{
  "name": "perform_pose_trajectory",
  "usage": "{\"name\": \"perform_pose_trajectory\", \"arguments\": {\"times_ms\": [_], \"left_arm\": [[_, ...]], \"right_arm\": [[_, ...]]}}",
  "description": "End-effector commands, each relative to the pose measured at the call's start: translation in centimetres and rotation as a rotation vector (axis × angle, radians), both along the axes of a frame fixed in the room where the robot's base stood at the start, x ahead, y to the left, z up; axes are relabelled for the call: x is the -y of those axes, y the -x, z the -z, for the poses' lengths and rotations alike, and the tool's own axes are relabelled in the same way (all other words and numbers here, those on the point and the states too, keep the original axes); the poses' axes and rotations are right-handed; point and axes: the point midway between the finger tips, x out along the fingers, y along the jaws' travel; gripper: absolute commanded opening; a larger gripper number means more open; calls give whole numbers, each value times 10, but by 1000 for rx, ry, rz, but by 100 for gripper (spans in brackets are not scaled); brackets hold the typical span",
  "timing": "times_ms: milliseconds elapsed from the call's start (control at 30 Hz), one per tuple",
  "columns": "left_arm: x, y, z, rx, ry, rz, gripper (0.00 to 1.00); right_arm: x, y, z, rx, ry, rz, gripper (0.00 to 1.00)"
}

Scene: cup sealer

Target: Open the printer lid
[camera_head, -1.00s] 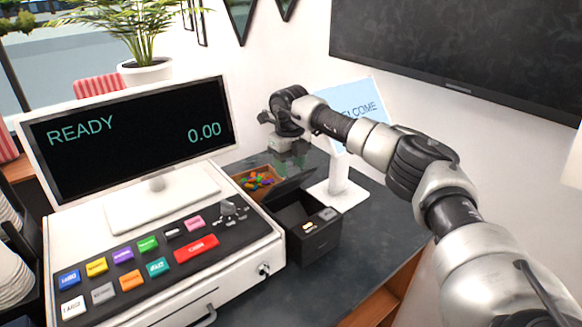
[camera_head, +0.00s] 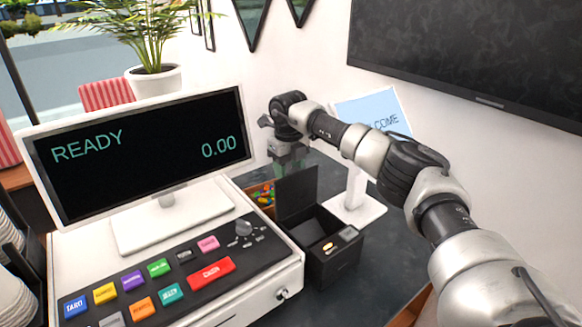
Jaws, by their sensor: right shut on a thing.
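The printer (camera_head: 336,262) is a small black box on the dark counter, right of the cash register. Its lid (camera_head: 297,195) stands nearly upright at the back left edge, and the dark inside shows. My right gripper (camera_head: 288,167) points down at the lid's top edge, from behind it. It is shut on the lid; its fingertips are partly hidden there. My left gripper is not in view.
The cash register (camera_head: 262,285) with its coloured keys and READY screen (camera_head: 140,150) stands close on the left. A box of colourful pieces (camera_head: 262,195) sits behind the printer lid. A WELCOME display (camera_head: 365,113) on a white stand (camera_head: 357,208) is at the right.

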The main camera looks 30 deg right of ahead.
Motion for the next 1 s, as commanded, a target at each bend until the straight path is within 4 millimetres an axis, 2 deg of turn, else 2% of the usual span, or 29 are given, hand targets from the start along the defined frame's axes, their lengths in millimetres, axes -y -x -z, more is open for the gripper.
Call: {"name": "perform_pose_trajectory", "arguments": {"times_ms": [33, 467, 500, 633, 1000], "left_arm": [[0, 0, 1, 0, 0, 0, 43], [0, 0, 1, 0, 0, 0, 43], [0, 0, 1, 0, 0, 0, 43], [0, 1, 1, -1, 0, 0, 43], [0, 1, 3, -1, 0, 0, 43]], "right_arm": [[-3, 1, 10, -14, 0, -6, 4], [-3, 2, 10, -16, -1, -7, 4], [-3, 2, 10, -17, -1, -7, 51], [-3, 1, 9, -14, -1, -5, 71], [-1, 0, 0, -6, -2, -2, 72]]}}
